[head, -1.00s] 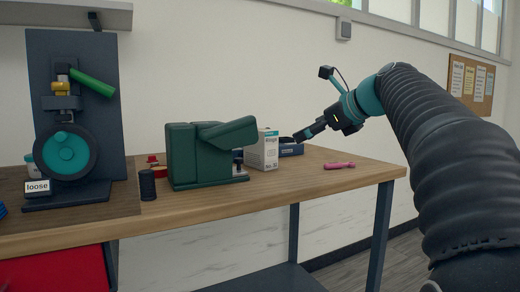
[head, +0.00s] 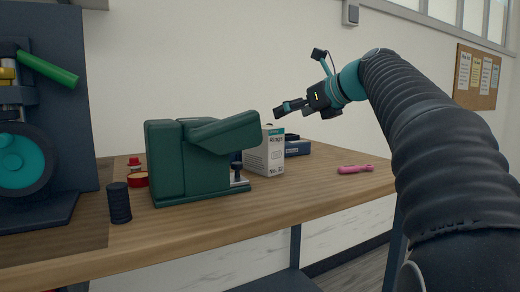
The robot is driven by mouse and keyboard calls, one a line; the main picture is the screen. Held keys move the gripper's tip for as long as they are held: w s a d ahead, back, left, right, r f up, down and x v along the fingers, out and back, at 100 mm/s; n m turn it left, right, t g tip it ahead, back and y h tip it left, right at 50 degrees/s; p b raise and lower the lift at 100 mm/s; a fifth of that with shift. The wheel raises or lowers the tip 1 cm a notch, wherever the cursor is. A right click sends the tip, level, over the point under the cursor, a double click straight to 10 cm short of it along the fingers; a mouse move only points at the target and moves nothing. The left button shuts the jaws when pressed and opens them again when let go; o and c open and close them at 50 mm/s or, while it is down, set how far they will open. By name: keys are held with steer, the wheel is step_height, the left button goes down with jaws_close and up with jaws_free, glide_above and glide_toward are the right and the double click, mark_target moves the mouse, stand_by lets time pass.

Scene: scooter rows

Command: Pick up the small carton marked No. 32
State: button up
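The small carton (head: 268,156), white with a teal edge and dark print, stands upright on the wooden bench (head: 222,214). A green machine (head: 185,160) stands in front of it to the left and covers part of its left side. The number on the carton is too small to read for certain now. My gripper (head: 279,112) is in the air above the carton's top, apart from it, pointing left. Its fingers are small and seen side-on, so I cannot tell whether they are open or shut. Nothing is visibly held.
A dark blue box (head: 297,146) lies just behind the carton at right. A pink tool (head: 355,169) lies near the bench's right end. A black ribbed cylinder (head: 119,203) and a red item (head: 136,178) stand left of the green machine. Bare bench lies right of the carton.

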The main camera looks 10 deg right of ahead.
mark_target(268, 127)
steer(key=x, duration=0.6)
steer(key=shift+w+f, duration=0.25)
steer(key=shift+w, duration=0.05)
steer(key=shift+w+a+f+b, duration=0.25)
steer(key=shift+a+f+b, duration=0.1)
steer(key=shift+b, duration=0.05)
steer(key=x, duration=0.4)
steer(key=shift+a+f+b, duration=0.25)
steer(key=shift+b, duration=0.1)
steer(key=shift+s, duration=0.1)
steer(key=shift+c, duration=0.3)
jaws_close()
